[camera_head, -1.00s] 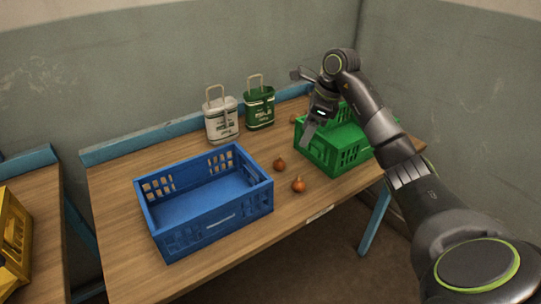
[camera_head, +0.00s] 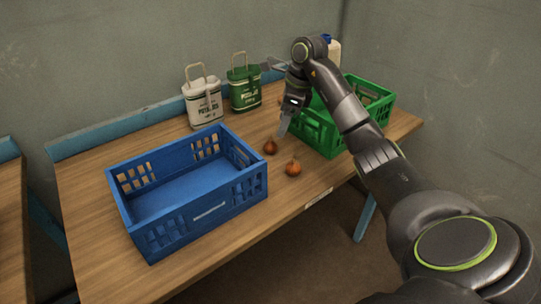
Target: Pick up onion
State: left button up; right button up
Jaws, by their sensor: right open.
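Two small reddish-brown onions lie on the wooden table between the crates. The nearer onion (camera_head: 293,168) is close to the front edge, and the farther onion (camera_head: 270,147) is a little behind and left of it. A bit of another orange-brown thing shows behind my gripper, mostly hidden. My right gripper (camera_head: 283,130) is open and empty, pointing down just behind and above the farther onion, apart from it as far as I can tell. My left gripper is not in view.
A blue crate (camera_head: 190,222), empty, stands left of the onions. A green crate (camera_head: 325,140) stands to the right, partly behind my arm. A white sack (camera_head: 203,104) and a green sack (camera_head: 244,90) stand at the back. A pale bottle (camera_head: 334,52) is behind the green crate.

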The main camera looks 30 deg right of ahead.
aim_at(273, 142)
jog(key=b+x, duration=0.1)
jog(key=x, duration=0.2)
jog(key=shift+w+a+f, duration=0.1)
jog(key=shift+f, duration=0.3)
jog(key=shift+w+a+x, duration=0.1)
jog(key=shift+w+x, duration=0.05)
jog(key=shift+x, duration=1.15)
jog(key=shift+w+a+x, duration=0.1)
jog(key=shift+w+x, duration=0.1)
jog(key=shift+x, duration=1.15)
jog(key=shift+r, duration=0.15)
jog(key=c, duration=1)
